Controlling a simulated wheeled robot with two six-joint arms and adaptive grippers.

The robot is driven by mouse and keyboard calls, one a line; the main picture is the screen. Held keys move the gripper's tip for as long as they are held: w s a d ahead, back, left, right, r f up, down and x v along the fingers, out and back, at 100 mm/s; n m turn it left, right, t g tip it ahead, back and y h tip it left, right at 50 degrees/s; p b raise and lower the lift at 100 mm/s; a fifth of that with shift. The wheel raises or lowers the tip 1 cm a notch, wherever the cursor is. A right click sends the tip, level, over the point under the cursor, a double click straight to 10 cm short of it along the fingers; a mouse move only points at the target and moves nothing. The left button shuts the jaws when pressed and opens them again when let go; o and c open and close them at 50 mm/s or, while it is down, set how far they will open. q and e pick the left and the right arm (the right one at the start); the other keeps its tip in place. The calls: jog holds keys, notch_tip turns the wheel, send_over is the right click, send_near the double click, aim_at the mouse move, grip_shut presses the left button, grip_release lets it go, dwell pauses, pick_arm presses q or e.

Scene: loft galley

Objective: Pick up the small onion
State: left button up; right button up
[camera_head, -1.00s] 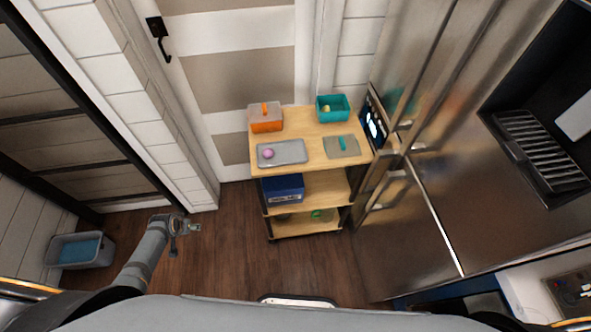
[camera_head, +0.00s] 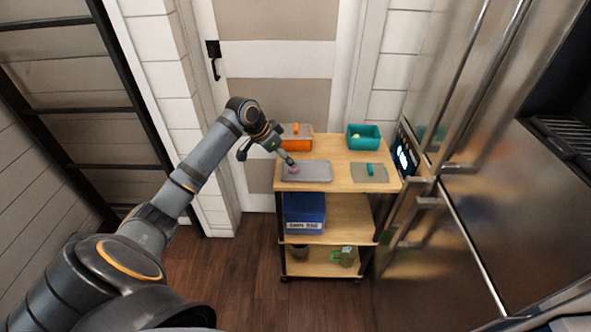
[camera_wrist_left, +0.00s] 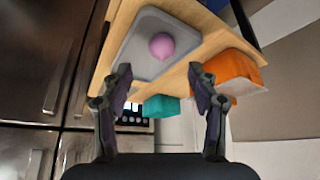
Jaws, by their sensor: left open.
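The small onion (camera_head: 293,169) is a round pink-purple bulb on the left part of a grey tray (camera_head: 316,172), on the cart's top shelf. My left gripper (camera_head: 290,160) is just above the onion in the head view and partly covers it. In the left wrist view the onion (camera_wrist_left: 162,46) lies ahead of the fingertips, on the tray (camera_wrist_left: 138,62). My left gripper (camera_wrist_left: 160,82) is open there, with its fingers spread and nothing between them. My right gripper is not in view.
An orange container (camera_head: 298,144) stands behind the tray. A teal bin (camera_head: 363,137) stands at the back right, and a grey mat (camera_head: 362,178) with a teal item lies at the right. The refrigerator (camera_head: 480,200) flanks the cart's right side. A blue bin (camera_head: 305,212) sits below.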

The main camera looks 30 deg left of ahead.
pick_arm(q)
jog(key=shift+w+f, duration=0.1)
jog(key=shift+f, duration=0.15)
jog(key=x, duration=0.5)
jog(key=shift+a+f, duration=0.2)
jog(key=shift+f, duration=0.05)
jog(key=c, duration=1)
jog(key=shift+c, duration=0.2)
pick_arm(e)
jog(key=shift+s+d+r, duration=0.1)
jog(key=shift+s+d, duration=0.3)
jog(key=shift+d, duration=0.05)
pick_arm(q)
jog(key=shift+r, duration=0.1)
